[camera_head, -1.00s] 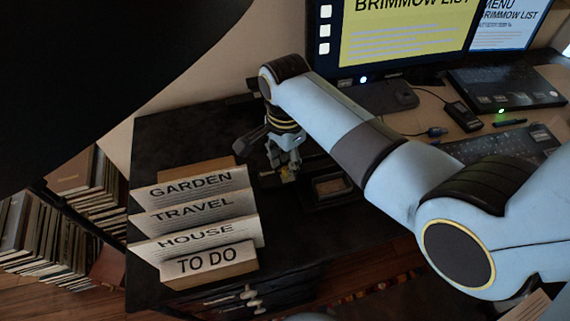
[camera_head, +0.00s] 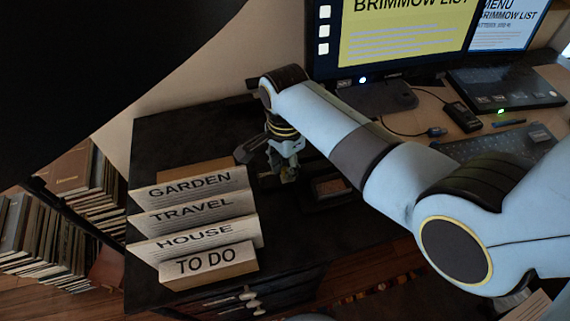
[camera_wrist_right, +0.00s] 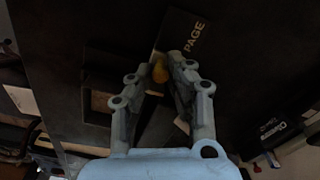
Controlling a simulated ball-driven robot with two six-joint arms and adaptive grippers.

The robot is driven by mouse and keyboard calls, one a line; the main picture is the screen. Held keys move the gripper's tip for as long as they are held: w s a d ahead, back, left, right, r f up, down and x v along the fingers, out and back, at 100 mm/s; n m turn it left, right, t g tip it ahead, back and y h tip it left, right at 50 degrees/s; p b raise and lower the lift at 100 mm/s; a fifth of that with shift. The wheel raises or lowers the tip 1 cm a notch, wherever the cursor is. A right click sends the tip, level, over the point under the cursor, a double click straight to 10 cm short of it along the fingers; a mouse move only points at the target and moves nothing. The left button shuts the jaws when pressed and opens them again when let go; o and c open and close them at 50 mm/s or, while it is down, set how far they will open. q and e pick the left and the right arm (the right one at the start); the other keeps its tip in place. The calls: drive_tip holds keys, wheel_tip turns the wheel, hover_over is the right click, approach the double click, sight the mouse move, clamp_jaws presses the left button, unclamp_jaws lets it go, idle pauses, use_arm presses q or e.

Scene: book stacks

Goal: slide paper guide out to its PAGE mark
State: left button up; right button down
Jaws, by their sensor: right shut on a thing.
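My right gripper (camera_head: 288,174) is low over the dark desk, just right of the file sorter. A dark plate with the word PAGE (camera_wrist_right: 195,38) lies just beyond the fingertips. The rest of the guide is dark and hard to make out, partly hidden by the fingers. My left gripper is not in view.
Sorter dividers marked GARDEN (camera_head: 190,187), TRAVEL, HOUSE and TO DO (camera_head: 208,260) stand left of the gripper. A small dark tray (camera_head: 330,187) sits close on its right. A monitor (camera_head: 400,40) and keyboard (camera_head: 500,145) are farther right. The back left desk is clear.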

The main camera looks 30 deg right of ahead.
drive_tip(key=a, duration=0.2)
drive_tip(key=w+a, duration=0.1)
drive_tip(key=a, duration=0.1)
drive_tip(key=shift+w+a, duration=0.15)
drive_tip(key=shift+a, duration=0.1)
drive_tip(key=c, duration=1.5)
unclamp_jaws()
